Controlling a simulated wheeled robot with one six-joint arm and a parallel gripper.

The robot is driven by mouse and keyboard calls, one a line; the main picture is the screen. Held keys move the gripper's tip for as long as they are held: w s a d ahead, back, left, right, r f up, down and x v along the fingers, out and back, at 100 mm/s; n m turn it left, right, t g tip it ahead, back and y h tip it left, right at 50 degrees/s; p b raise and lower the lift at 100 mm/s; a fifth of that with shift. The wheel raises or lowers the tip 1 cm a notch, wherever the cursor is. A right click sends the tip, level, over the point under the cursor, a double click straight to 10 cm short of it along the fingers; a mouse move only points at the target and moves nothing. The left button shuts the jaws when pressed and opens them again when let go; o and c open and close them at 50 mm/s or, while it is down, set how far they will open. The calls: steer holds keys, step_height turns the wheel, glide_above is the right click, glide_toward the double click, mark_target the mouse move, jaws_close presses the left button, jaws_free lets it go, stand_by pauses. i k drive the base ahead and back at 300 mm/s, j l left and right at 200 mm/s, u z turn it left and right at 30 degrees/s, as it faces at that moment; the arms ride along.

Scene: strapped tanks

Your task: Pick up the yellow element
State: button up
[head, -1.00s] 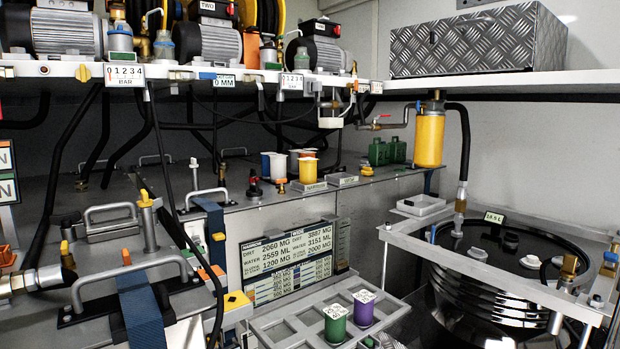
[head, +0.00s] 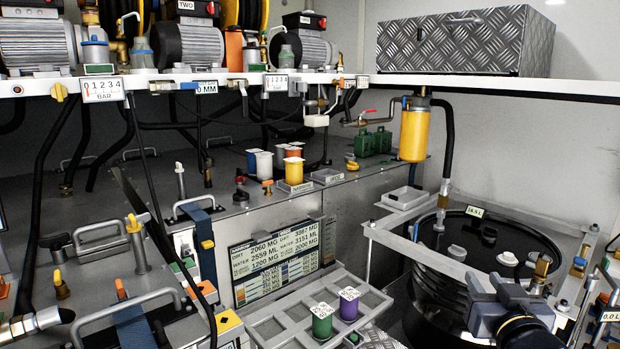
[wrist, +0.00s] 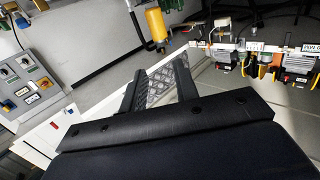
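An orange-yellow cup-like element with a pale lid (head: 294,171) stands upright on the back counter, next to a white one (head: 264,166) and a blue one (head: 252,160). A similar orange one (head: 293,152) is behind it. A larger yellow cylinder (head: 414,136) hangs under the right shelf; it also shows in the wrist view (wrist: 156,25). I cannot tell which of these the task means. My gripper (wrist: 158,82) is open in the wrist view, with nothing between its two dark fingers. It is far from the cups.
A grey rack (head: 282,322) holds a green canister (head: 322,322) and a purple one (head: 349,305). A black round tank (head: 485,248) in a metal frame stands at the right. Hoses hang over the left counter. The diamond-plate box (head: 455,42) sits on the shelf.

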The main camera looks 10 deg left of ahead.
mark_target(293, 165)
steer(key=i+j+u, duration=0.2)
steer(key=i+u, duration=0.15)
steer(key=i, duration=0.35)
steer(key=i+u, duration=0.35)
steer(key=i, duration=0.4)
steer(key=i+l+u, duration=0.3)
steer(key=i, duration=0.4)
steer(key=j, duration=0.1)
